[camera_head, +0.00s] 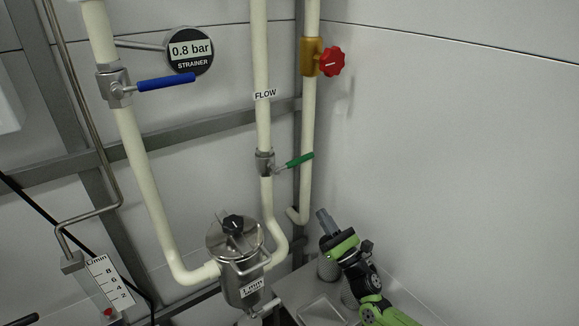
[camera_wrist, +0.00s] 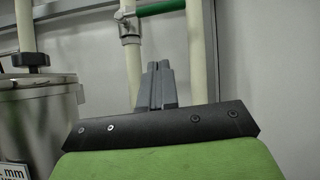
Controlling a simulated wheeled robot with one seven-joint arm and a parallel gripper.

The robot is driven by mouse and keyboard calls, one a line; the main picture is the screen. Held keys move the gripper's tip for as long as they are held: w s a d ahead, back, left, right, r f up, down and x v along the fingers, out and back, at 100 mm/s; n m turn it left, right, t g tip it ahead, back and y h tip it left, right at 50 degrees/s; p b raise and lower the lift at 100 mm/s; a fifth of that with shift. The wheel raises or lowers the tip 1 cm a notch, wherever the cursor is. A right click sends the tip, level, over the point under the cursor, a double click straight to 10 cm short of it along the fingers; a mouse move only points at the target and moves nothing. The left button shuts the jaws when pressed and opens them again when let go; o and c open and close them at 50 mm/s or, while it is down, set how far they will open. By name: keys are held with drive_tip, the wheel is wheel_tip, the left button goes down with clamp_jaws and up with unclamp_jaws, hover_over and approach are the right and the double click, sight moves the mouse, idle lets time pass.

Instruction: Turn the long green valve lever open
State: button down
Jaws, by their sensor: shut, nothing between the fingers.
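The green valve lever (camera_head: 300,160) sits on a metal valve body (camera_head: 264,162) on the middle cream pipe, below the FLOW label. It sticks out to the right, across the pipe, tilted slightly up. In the wrist view the green lever (camera_wrist: 163,7) shows at the top, reaching right from its valve (camera_wrist: 129,25). My gripper (camera_head: 322,218) is below and to the right of the lever, apart from it. In the wrist view my gripper's grey fingers (camera_wrist: 157,72) are together and empty, pointing up below the lever.
A blue lever (camera_head: 166,82) is on the left pipe under a 0.8 bar gauge (camera_head: 190,50). A red knob (camera_head: 331,61) is on the right pipe (camera_head: 308,130). A steel strainer pot (camera_head: 240,270) stands left of my gripper. The wall at right is bare.

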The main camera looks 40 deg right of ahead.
sight(294, 163)
drive_tip(key=s+r+b+x, duration=0.1)
drive_tip(key=r+x, duration=0.1)
drive_tip(key=x, duration=1.1)
drive_tip(key=shift+s+a+r, duration=0.2)
drive_tip(key=shift+r, duration=0.05)
drive_tip(key=shift+d+n+y, duration=0.1)
drive_tip(key=shift+n+y, duration=0.2)
drive_tip(key=shift+n, duration=0.1)
drive_tip(key=shift+r+n+y, duration=0.25)
drive_tip(key=shift+n+y, duration=0.55)
drive_tip(key=shift+n, duration=0.1)
